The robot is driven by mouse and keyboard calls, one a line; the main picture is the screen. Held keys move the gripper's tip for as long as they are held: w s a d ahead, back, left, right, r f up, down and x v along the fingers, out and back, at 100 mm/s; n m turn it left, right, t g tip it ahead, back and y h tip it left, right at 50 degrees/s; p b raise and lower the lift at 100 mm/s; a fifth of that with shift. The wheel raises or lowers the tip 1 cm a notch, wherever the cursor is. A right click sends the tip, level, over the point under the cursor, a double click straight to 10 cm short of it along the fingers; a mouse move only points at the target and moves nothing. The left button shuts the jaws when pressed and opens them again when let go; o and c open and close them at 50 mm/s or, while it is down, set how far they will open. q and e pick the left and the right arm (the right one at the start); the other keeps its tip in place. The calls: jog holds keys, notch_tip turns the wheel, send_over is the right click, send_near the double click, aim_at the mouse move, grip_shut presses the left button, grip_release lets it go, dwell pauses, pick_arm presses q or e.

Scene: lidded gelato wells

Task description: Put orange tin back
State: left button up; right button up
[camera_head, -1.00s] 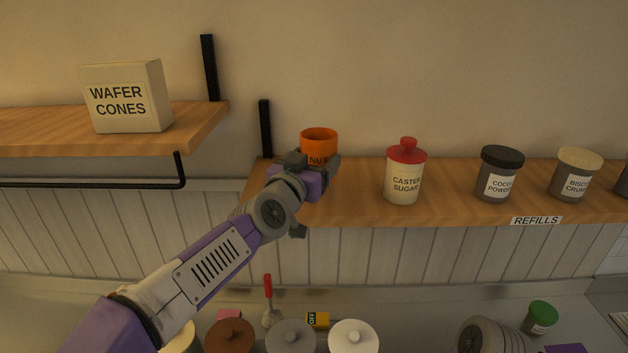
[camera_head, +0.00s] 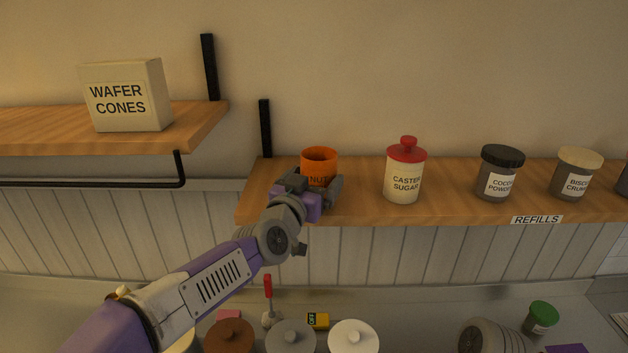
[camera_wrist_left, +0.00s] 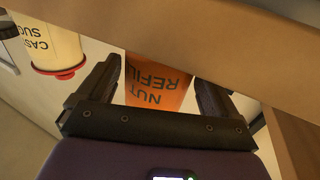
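The orange tin (camera_head: 318,157), labelled NUT, is upright at the left part of the refills shelf (camera_head: 360,207). My left gripper (camera_head: 316,182) reaches it from the front, with one finger on each side. In the left wrist view, the tin (camera_wrist_left: 157,82) appears upside down between the fingertips of the left gripper (camera_wrist_left: 160,85). The tin's base is hidden behind the gripper and the shelf edge. My right gripper is not clearly visible.
A red-lidded caster sugar jar (camera_head: 403,175) stands right of the tin, with a gap between. A cocoa powder jar (camera_head: 499,175) and a biscuit crumb jar (camera_head: 575,175) stand farther right. A wafer cones box (camera_head: 127,98) sits on the higher left shelf. Lidded wells lie below.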

pick_arm(q)
jog(key=shift+o, duration=0.3)
jog(key=shift+r, duration=0.2)
pick_arm(e)
jog(key=shift+r, duration=0.2)
pick_arm(q)
jog(key=v, duration=1.2)
pick_arm(e)
jog(key=shift+r, duration=0.1)
pick_arm(q)
jog(key=shift+f, duration=0.1)
pick_arm(e)
jog(key=shift+s, duration=0.1)
